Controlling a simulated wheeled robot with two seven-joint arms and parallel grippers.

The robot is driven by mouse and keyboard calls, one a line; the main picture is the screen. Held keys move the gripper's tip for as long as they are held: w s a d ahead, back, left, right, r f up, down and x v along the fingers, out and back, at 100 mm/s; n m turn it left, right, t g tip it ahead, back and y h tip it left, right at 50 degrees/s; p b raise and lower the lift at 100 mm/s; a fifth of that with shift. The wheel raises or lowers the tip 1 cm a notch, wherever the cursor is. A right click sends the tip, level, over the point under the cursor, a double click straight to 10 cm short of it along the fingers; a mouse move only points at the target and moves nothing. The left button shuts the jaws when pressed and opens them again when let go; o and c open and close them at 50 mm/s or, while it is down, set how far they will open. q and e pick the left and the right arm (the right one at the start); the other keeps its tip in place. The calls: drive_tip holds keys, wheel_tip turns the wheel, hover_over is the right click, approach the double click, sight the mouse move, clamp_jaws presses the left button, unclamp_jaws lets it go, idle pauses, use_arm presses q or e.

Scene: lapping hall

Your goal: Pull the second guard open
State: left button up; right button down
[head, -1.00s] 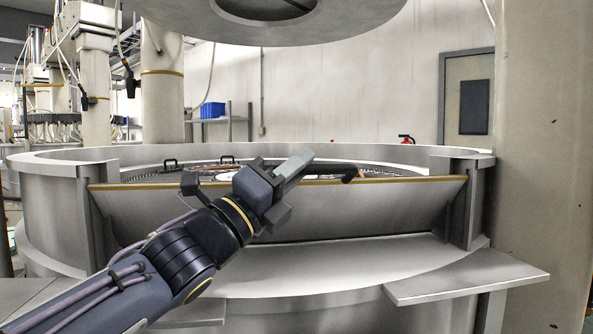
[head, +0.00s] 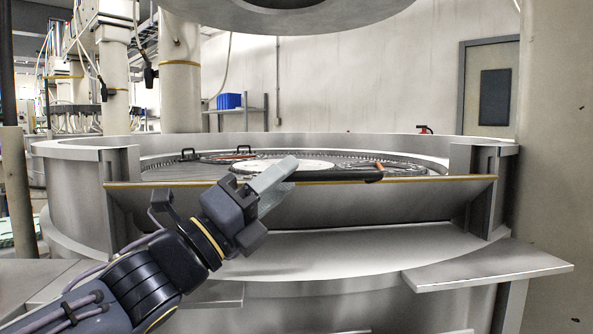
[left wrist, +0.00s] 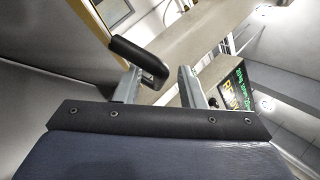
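The guard (head: 390,203) is a wide grey panel with a yellow top edge in the front opening of the round machine. It leans outward at its top. A black bar handle (head: 335,175) runs along its top edge; the handle's left part is hidden behind my gripper. My left gripper (head: 275,182) is in front of the guard at the handle's left part. In the left wrist view its two fingers (left wrist: 163,88) stand apart, and the handle's end (left wrist: 138,60) shows close to the left finger. I cannot tell whether they touch. My right gripper is not in view.
The machine's round wall (head: 75,190) frames the guard, with a grey ledge (head: 485,265) sticking out at front right. A toothed plate (head: 410,165) lies inside. A large disc (head: 290,15) hangs above. A beige column (head: 550,150) stands at right.

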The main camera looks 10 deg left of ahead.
use_arm(q)
drive_tip(key=shift+s+a+f, duration=0.15)
drive_tip(key=shift+f, duration=0.05)
